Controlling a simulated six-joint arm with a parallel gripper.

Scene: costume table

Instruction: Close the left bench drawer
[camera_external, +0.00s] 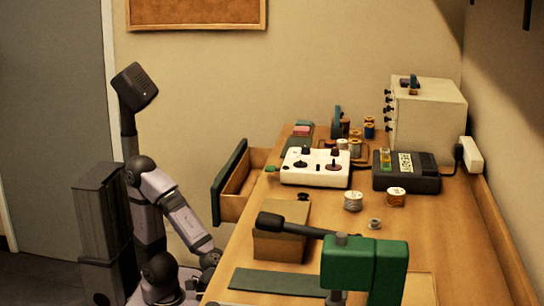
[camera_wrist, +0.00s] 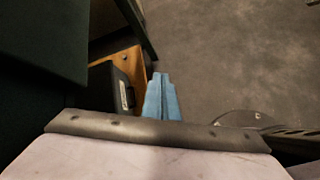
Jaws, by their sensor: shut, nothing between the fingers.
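The pulled-out drawer (camera_external: 246,188) juts from the left side of the wooden bench, with a dark green front (camera_external: 229,181) and pale wooden inside. In the wrist view, an open wooden drawer space (camera_wrist: 126,62) shows with a black box (camera_wrist: 123,90) in it; a dark bar (camera_wrist: 137,25) runs along its outer side. I cannot tell for sure that it is the same drawer. My gripper (camera_wrist: 161,76) has blue fingers, shut together and empty, close beside that space in the picture. Contact cannot be told. The fingers do not show in the external view.
On the bench stand a white control box (camera_external: 315,167), a cardboard box (camera_external: 281,241), a green machine (camera_external: 364,268) and several spools.

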